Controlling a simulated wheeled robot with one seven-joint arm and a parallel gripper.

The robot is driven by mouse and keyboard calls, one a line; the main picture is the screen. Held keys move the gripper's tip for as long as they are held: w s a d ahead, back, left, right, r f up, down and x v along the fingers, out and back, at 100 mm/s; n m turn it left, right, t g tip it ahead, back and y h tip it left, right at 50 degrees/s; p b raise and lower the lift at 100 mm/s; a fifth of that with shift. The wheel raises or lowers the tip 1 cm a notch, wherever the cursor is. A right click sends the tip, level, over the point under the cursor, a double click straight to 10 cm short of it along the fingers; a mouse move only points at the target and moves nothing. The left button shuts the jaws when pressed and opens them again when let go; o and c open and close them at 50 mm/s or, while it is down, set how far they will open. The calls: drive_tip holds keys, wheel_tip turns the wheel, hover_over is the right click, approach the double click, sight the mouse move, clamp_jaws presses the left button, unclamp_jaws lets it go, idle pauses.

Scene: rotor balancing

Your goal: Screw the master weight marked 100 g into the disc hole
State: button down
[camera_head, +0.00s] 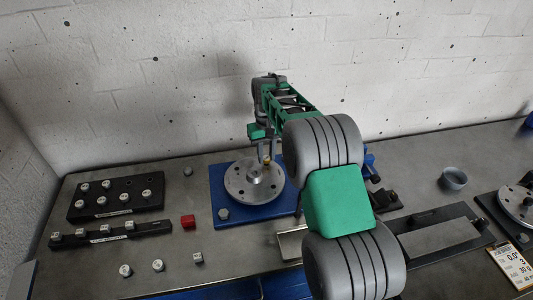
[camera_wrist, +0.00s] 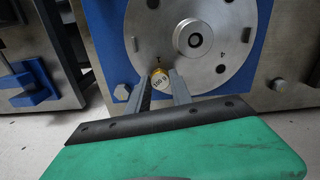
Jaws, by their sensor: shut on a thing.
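In the head view my gripper (camera_head: 266,153) points down over the far right part of the grey metal disc (camera_head: 240,186), and the weight (camera_head: 267,160) shows as a yellow spot between the fingertips. In the wrist view the weight is at the near edge of the disc (camera_wrist: 225,65), close to a stamped "1". The disc hole beneath it is hidden. I cannot tell whether the weight touches the disc.
The disc sits on a blue base (camera_head: 224,214). At left are a black block (camera_head: 118,197) and a black rail (camera_head: 112,234) bearing small weights. A red block (camera_head: 188,221) and several loose weights lie nearby. A grey cup (camera_head: 453,179) and a second disc rig (camera_head: 516,205) stand at right.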

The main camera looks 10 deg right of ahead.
drive_tip(key=n, duration=0.8)
drive_tip(key=shift+n, duration=1.3)
drive_tip(key=shift+p, duration=0.3)
drive_tip(key=n, duration=0.2)
drive_tip(key=shift+n, duration=0.4)
drive_tip(key=n, duration=1.5)
drive_tip(key=shift+n, duration=0.3)
